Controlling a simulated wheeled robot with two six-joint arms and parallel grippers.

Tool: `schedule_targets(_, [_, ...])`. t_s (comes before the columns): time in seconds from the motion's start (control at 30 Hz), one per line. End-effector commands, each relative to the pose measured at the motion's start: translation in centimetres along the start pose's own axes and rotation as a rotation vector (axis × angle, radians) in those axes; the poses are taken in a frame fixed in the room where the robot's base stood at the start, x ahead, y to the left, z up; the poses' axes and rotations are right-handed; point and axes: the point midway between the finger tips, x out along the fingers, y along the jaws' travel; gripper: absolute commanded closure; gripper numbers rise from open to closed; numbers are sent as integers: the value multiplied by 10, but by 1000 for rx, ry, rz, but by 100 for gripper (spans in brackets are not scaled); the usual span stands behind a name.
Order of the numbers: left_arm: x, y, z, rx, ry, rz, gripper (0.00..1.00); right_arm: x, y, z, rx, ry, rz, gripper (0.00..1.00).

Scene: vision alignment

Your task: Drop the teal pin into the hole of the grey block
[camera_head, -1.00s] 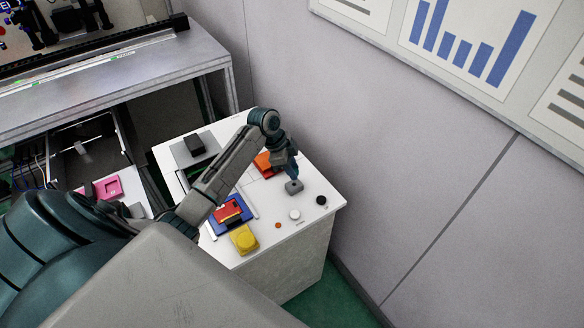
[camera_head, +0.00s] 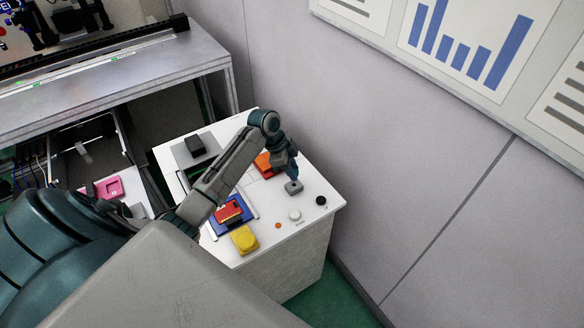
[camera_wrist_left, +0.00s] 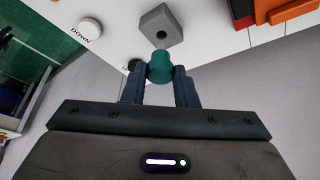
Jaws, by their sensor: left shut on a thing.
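The grey block (camera_head: 293,188) sits on the white table top near its right side. It also shows in the left wrist view (camera_wrist_left: 152,21), with a dark hole in the face towards me. My left gripper (camera_head: 295,179) is just above the block, pointing down. In the left wrist view my left gripper (camera_wrist_left: 160,74) is shut on the teal pin (camera_wrist_left: 160,67). The pin's far end points at the hole and appears very close to it. I cannot tell whether the tip is inside. In the head view the pin is too small to make out. My right gripper is out of view.
On the white table (camera_head: 311,216) are a yellow block (camera_head: 244,240), a blue tray with a red piece (camera_head: 228,211), an orange piece (camera_head: 264,165), a white button (camera_head: 295,215) and a black one (camera_head: 321,200). A wall stands behind.

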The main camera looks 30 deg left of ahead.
Motion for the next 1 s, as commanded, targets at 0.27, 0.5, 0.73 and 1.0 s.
schedule_targets(0.27, [0, 0, 0, 0, 0, 0, 96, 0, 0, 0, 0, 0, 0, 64])
schedule_targets(0.5, [0, 0, 0, 0, 0, 0, 96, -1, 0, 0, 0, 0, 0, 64])
schedule_targets(0.73, [0, 0, 0, 0, 0, 1, 96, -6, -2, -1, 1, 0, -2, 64])
schedule_targets(1.0, [0, 0, 0, 0, 0, 1, 96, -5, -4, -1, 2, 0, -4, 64])
